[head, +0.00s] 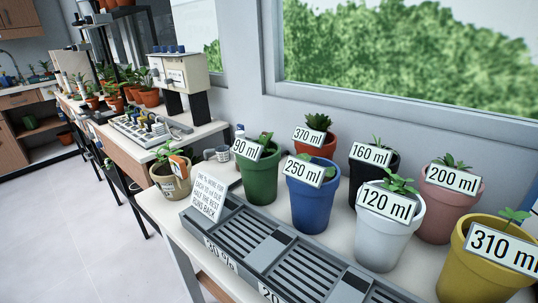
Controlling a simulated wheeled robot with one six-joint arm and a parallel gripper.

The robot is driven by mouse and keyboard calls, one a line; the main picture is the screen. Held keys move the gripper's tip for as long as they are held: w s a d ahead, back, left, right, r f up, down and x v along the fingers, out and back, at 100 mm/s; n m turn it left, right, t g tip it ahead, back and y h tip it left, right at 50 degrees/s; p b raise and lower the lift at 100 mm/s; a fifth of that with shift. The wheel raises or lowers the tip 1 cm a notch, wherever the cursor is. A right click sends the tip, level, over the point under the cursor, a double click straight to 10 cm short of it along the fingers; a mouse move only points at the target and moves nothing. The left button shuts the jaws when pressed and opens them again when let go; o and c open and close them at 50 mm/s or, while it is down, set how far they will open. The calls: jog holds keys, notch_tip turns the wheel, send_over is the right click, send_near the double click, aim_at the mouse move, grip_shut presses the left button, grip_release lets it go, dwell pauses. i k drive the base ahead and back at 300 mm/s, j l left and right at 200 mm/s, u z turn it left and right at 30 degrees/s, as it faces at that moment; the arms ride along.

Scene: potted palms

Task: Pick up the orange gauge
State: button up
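A small orange piece with a white part, perhaps the orange gauge (179,166), shows at the right of a plant in a tan pot (174,186). The pot is left of centre, by the left end of the near table. The piece is too small for me to make out a dial or how it is fixed. My gripper is not in view, and nothing is seen held.
The near white table (160,207) bears a grey slotted tray (240,228), a printed card (209,194) and several coloured pots with volume labels, such as the green pot (259,178) and blue pot (309,203). A beige machine (181,72) stands behind. Open floor (60,230) lies left.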

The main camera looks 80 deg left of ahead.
aim_at(177, 165)
jog(key=u, duration=2.7)
